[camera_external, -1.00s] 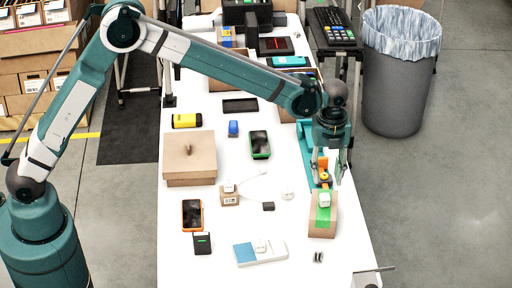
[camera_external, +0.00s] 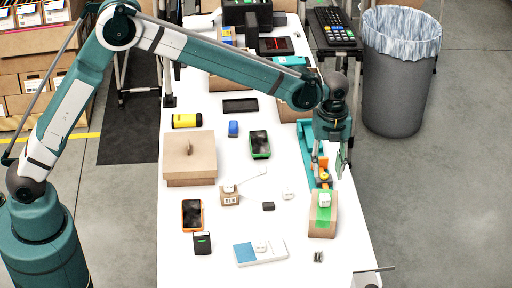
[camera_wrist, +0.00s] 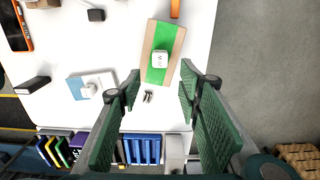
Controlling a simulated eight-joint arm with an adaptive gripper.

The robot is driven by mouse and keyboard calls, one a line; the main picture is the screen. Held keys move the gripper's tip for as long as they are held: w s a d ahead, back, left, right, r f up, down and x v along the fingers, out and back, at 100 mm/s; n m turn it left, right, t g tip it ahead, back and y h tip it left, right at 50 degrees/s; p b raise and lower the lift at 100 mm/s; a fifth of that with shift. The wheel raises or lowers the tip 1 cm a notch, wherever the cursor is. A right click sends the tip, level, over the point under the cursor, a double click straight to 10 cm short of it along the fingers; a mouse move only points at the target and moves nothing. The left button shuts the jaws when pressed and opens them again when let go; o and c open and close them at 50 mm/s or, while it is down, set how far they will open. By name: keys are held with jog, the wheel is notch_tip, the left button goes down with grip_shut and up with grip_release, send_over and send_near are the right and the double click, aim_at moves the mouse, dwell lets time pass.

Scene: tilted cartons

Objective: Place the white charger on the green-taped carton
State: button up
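A white charger (camera_external: 324,199) rests on the green tape of the tilted carton (camera_external: 315,229) at the right side of the table. In the wrist view the charger (camera_wrist: 160,61) sits on the green strip, near the middle of the carton (camera_wrist: 150,72). My gripper (camera_external: 330,171) is open and empty, raised above and behind the carton in the external view. In the wrist view its fingers (camera_wrist: 160,88) are spread apart, with the charger visible beyond them and touching neither.
Other white blocks sit on a small carton (camera_external: 230,199), on the table (camera_external: 288,195) and on a blue-and-white box (camera_external: 270,254). A teal tray (camera_external: 306,150) with orange and yellow items lies behind the taped carton. A grey bin (camera_external: 397,90) stands right of the table.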

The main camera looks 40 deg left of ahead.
jog(key=s+a+r+n+t, duration=0.1)
jog(key=s+a+r+n, duration=0.4)
jog(key=a, duration=0.6)
jog(key=a+r+n+t+h, duration=0.1)
jog(key=a+r+n, duration=0.2)
jog(key=a+r, duration=0.65)
jog(key=s+a+r+n+t, duration=0.1)
jog(key=s+a+r+n, duration=0.25)
jog(key=a, duration=1.05)
jog(key=s+a+f+n+t, duration=0.1)
jog(key=s+a+n+t, duration=0.1)
jog(key=s+a+n, duration=0.5)
jog(key=s+a+f+n+t+y, duration=0.1)
jog(key=s+a+n, duration=0.7)
jog(key=s+a, duration=0.8)
jog(key=shift+s+a+f+t, duration=0.2)
jog(key=shift+a+f+t, duration=0.35)
jog(key=shift+a+t, duration=0.05)
